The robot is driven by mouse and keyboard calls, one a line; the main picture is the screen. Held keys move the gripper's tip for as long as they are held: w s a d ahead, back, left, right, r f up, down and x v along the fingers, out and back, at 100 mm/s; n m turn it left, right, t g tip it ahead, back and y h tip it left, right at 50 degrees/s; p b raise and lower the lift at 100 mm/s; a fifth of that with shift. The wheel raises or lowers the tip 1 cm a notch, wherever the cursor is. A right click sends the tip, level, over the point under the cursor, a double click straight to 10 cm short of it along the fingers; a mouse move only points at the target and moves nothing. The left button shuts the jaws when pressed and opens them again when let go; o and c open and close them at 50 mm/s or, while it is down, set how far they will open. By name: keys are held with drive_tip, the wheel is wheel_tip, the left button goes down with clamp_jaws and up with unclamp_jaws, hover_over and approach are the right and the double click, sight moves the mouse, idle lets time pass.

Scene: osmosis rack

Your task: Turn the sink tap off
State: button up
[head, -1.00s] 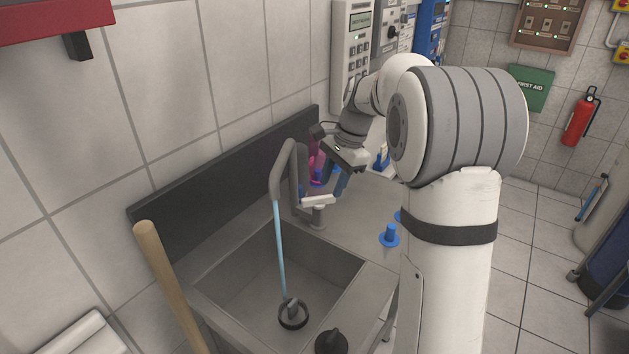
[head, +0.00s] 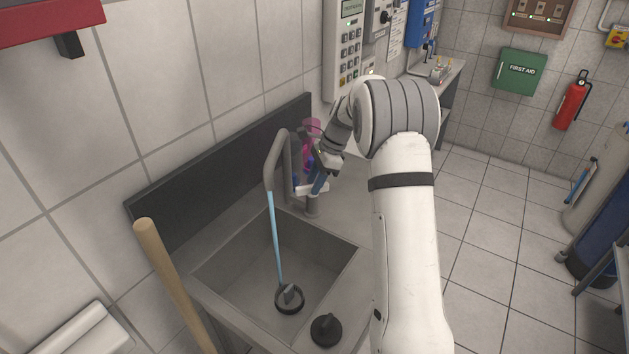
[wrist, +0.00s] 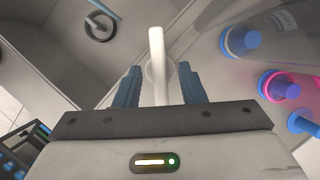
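The sink tap (head: 277,160) is a grey bent spout at the back of the sink (head: 235,258). A light blue stream of water (head: 275,240) runs from it to the drain. The tap's white lever (wrist: 157,50) points up the wrist picture; in the head view it shows partly beside my fingers. My gripper (wrist: 158,75) is open, its two blue fingers on either side of the lever. A narrow gap shows between the lever and each finger. In the head view my gripper (head: 318,182) is over the tap's base, partly hidden by my wrist.
Bottles with blue caps (wrist: 243,38) and pink contents stand close beside the lever. The wall backsplash (head: 215,165) runs behind the tap.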

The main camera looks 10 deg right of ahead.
drive_tip(key=shift+a+f, duration=0.15)
drive_tip(key=shift+f, duration=0.15)
drive_tip(key=c, duration=0.6)
drive_tip(key=shift+c, duration=0.2)
